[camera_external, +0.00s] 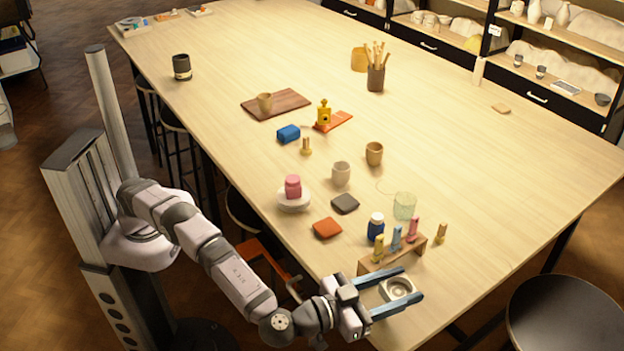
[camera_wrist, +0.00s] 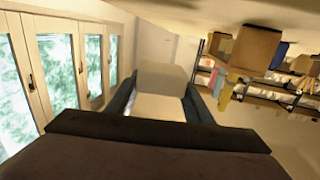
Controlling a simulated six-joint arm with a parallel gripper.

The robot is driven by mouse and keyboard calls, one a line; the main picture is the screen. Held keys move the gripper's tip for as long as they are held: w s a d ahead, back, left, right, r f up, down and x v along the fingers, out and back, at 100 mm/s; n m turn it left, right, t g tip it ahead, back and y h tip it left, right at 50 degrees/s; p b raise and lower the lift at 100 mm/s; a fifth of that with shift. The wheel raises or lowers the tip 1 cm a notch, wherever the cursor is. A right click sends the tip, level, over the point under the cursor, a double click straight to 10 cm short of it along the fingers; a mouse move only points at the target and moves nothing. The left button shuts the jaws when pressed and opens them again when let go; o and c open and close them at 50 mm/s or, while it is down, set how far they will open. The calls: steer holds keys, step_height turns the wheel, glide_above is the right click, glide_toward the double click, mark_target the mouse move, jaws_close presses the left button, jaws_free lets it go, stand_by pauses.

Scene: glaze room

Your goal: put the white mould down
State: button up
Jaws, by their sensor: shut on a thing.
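The white mould (camera_external: 397,289) is a pale block with a round hollow, near the table's front edge in the external view. My gripper (camera_external: 412,285) is shut on it, with one blue-grey finger on each side. In the wrist view the mould (camera_wrist: 160,88) shows as a plain pale block between the dark fingers (camera_wrist: 160,105). I cannot tell for sure whether its underside touches the table.
A wooden stand (camera_external: 408,255) with several coloured pieces is just behind the mould. A blue jar (camera_external: 376,227), green glass (camera_external: 404,206), orange tile (camera_external: 327,229) and grey tile (camera_external: 345,204) lie beyond. The table (camera_external: 500,215) is clear to the right.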

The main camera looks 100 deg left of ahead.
steer(key=shift+f+p, duration=0.5)
steer(key=shift+f, duration=2.65)
steer(key=shift+f, duration=0.15)
steer(key=o, duration=1.1)
steer(key=shift+f+b, duration=0.15)
steer(key=shift+b, duration=0.2)
steer(key=b+v, duration=0.1)
steer(key=v, duration=0.5)
steer(key=shift+w+d, duration=0.1)
steer(key=shift+d, duration=0.1)
steer(key=shift+o, duration=0.4)
steer(key=shift+s+d+b, duration=0.3)
steer(key=shift+s, duration=0.25)
